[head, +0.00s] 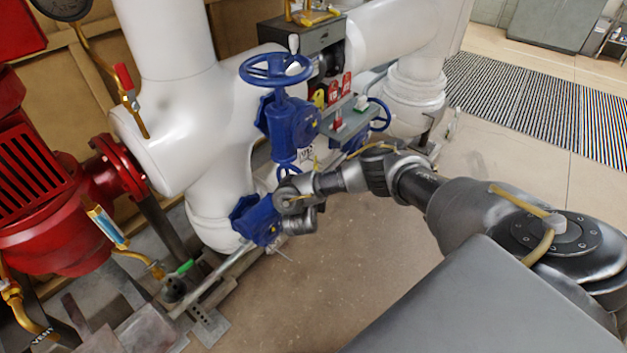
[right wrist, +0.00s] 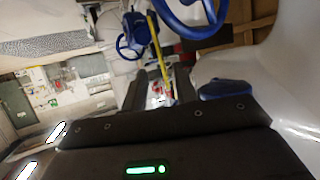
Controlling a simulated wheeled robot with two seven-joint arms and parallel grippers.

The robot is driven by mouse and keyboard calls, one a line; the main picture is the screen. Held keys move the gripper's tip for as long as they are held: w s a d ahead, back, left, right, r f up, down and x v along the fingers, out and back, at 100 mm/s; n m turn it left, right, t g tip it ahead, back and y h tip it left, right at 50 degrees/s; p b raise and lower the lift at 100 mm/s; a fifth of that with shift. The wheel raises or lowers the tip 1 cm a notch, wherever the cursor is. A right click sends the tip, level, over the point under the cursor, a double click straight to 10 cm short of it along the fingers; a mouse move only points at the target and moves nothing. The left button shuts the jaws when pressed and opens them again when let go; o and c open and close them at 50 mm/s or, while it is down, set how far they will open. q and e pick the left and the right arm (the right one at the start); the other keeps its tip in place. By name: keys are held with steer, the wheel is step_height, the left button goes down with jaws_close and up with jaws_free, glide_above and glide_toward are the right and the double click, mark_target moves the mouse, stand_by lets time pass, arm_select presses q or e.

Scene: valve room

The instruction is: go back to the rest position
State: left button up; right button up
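My right arm comes in from the right in the head view, its wrist (head: 300,195) close in front of the lower blue valve body (head: 256,218). Its fingers cannot be made out there. In the right wrist view, the dark fingers of my right gripper (right wrist: 161,76) stand apart, with no held object visible between them. A blue handwheel (right wrist: 192,14) is close beyond them, and a smaller blue wheel (right wrist: 134,36) is farther off. My left arm and gripper are not in view.
White pipes (head: 200,100) and a red pump (head: 50,200) fill the left. Bare floor (head: 380,260) lies below the arm; a striped mat (head: 540,100) is at the back right.

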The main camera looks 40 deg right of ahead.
steer(key=shift+s+a+r, duration=0.15)
steer(key=shift+s+a, duration=0.05)
steer(key=shift+a, duration=0.05)
